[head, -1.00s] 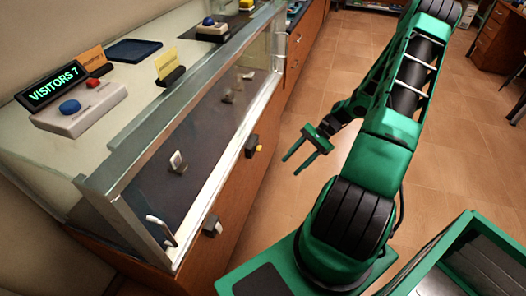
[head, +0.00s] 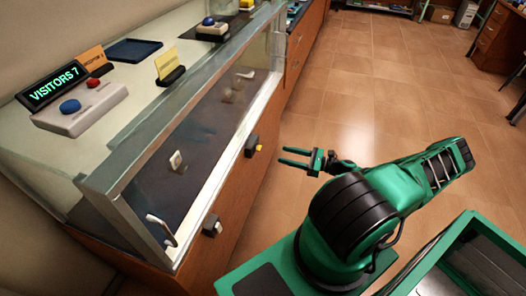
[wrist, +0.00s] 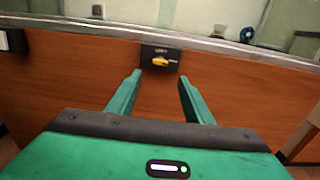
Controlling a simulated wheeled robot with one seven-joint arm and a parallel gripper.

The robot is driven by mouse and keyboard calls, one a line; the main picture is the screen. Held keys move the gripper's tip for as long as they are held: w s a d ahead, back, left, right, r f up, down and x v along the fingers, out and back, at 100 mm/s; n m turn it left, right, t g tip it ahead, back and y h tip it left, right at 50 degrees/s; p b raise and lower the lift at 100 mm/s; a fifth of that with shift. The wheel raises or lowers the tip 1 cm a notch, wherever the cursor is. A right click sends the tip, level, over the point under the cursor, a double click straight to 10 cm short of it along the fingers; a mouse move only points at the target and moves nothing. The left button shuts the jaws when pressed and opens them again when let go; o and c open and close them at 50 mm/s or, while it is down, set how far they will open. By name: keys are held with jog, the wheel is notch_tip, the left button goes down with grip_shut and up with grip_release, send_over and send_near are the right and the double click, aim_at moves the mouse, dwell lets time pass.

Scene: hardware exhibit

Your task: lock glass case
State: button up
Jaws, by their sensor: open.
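The glass case (head: 130,180) runs along the left in the head view, with a metal-framed glass front above a brown wooden panel. A black lock box with a yellow knob (head: 252,147) sits on that panel below the glass. In the wrist view the yellow knob (wrist: 160,61) lies roughly sideways on the dark plate, ahead of and between my fingertips. My gripper (head: 284,156) is open and empty, apart from the panel and facing it. Its two green fingers (wrist: 160,78) show in the wrist view. The plate's small lettering is unreadable.
A second dark box with a pale front (head: 212,227) sticks out of the panel nearer me. A metal handle (head: 160,229) is at the glass's near end. On top stand a visitor counter (head: 52,87) and a button box (head: 80,110). Open tiled floor (head: 400,100) lies right.

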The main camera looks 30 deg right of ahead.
aim_at(258, 148)
jog(key=x, duration=1)
jog(key=shift+w+a, duration=0.25)
jog(key=c, duration=1)
